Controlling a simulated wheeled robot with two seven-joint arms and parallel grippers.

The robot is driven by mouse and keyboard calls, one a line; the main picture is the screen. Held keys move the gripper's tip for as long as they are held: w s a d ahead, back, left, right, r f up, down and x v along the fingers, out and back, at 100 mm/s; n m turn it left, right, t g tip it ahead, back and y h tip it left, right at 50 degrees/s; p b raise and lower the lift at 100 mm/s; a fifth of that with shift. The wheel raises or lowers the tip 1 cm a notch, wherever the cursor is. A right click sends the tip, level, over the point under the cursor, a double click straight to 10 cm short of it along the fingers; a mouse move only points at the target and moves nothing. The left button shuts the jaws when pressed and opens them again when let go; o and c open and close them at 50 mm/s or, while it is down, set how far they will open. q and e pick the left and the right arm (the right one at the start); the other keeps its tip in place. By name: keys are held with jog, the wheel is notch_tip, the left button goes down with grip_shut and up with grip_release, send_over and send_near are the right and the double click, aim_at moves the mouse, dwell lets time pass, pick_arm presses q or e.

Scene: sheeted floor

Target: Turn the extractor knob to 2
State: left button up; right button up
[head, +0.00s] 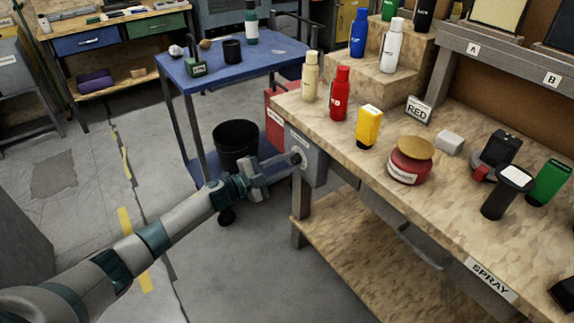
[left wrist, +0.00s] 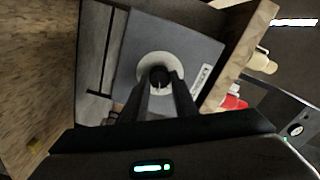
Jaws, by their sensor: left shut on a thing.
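The extractor knob (left wrist: 160,75) is a small dark round knob on a pale disc, on the front of a grey box (head: 315,166) fixed at the near left end of the workbench. The box also fills the middle of the left wrist view (left wrist: 203,52). My left gripper (head: 293,159) reaches the box from the left. In the left wrist view its two dark fingers (left wrist: 164,88) are closed on the knob, one on each side. I cannot read any numbers on the disc, so the knob's setting cannot be told. My right gripper is out of view.
The workbench top (head: 330,133) holds several bottles, a red jar (head: 408,168) and a RED sign (head: 418,110). A blue table (head: 225,70) and a black bin (head: 236,142) stand behind my left arm. The floor in front is clear.

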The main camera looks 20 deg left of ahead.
pick_arm(q)
jog(key=shift+m, duration=0.5)
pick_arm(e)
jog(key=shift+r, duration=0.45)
pick_arm(q)
jog(key=o, duration=1.1)
jog(key=shift+c, duration=0.2)
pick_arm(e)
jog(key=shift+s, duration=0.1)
pick_arm(q)
jog(key=shift+s, duration=0.1)
jog(key=shift+s+a, duration=0.45)
jog(key=v, duration=1.6)
jog(key=shift+b, duration=0.45)
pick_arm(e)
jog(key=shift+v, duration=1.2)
